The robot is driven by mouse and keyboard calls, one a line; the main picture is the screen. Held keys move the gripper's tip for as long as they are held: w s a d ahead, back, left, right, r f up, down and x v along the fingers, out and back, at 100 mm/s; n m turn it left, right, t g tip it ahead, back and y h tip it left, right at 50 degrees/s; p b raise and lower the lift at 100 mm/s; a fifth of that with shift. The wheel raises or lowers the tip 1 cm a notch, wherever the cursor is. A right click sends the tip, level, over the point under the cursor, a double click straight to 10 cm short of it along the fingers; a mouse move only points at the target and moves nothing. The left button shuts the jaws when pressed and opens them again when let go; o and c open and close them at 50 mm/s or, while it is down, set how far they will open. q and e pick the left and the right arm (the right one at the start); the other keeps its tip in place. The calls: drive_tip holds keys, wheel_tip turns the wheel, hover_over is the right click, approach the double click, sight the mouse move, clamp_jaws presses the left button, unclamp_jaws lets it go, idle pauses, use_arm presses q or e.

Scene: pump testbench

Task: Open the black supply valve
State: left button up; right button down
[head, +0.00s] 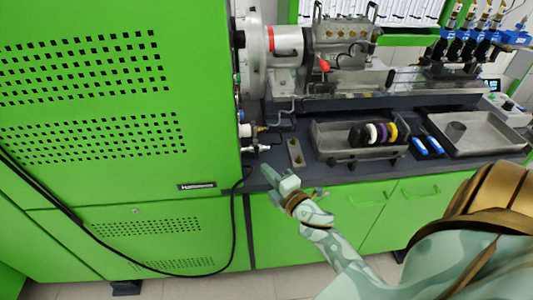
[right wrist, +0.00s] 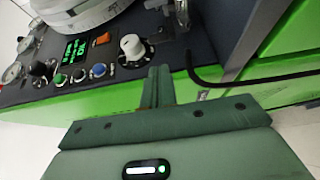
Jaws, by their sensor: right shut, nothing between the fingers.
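My right gripper (head: 270,172) is in front of the bench edge, just right of the green cabinet's side, below the small fittings there. Its fingers look closed together and empty in the right wrist view (right wrist: 158,84). That view shows a dark control panel beyond the fingertips. A black knob (right wrist: 41,68) sits at the panel's left; I cannot tell for sure that it is the supply valve. A white knob (right wrist: 132,46) is closer to the fingertips. The fingers appear apart from both knobs. My left gripper is not in view.
The panel also has a green display (right wrist: 77,48), buttons and gauges. A green cabinet (head: 110,120) fills the left. A black cable (head: 234,225) hangs beside the gripper. A metal tray (head: 330,150) with coloured rings stands on the bench. Free room lies before the drawers.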

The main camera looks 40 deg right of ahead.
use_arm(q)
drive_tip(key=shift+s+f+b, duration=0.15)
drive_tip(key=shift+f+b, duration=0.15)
use_arm(e)
drive_tip(key=w, duration=0.7)
drive_tip(key=shift+w+d, duration=0.25)
drive_tip(key=shift+w, duration=0.05)
